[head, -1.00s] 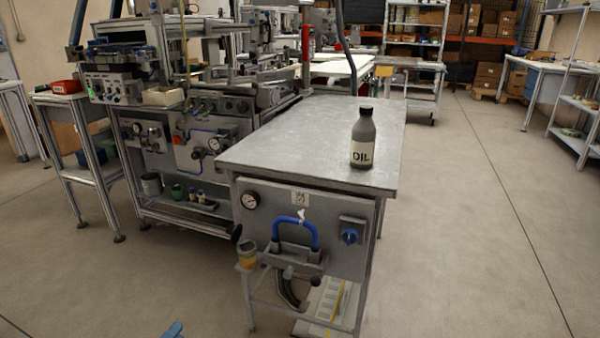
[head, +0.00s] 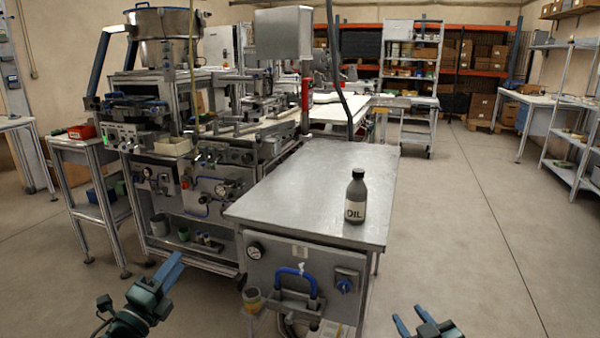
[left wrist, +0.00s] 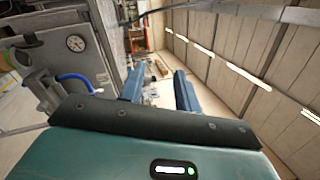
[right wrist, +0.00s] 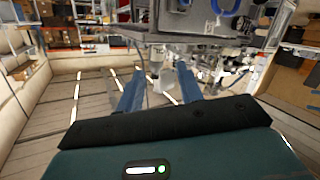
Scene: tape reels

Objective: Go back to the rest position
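My left gripper (head: 172,266) is at the lower left of the head view, in front of the machine and apart from it. Its two blue fingers stand apart with nothing between them in the left wrist view (left wrist: 158,82). My right gripper (head: 410,316) is at the bottom edge of the head view, right of the metal table. Its blue fingers are also apart and empty in the right wrist view (right wrist: 158,82). A grey bottle marked OIL (head: 355,198) stands upright on the metal table (head: 300,190), away from both grippers.
The machine (head: 215,150) stands left of the table. The table's front carries a gauge (head: 254,251), a blue handle (head: 296,277) and a blue knob (head: 344,285). A side stand (head: 90,150) is at the left. The floor (head: 470,240) to the right is clear.

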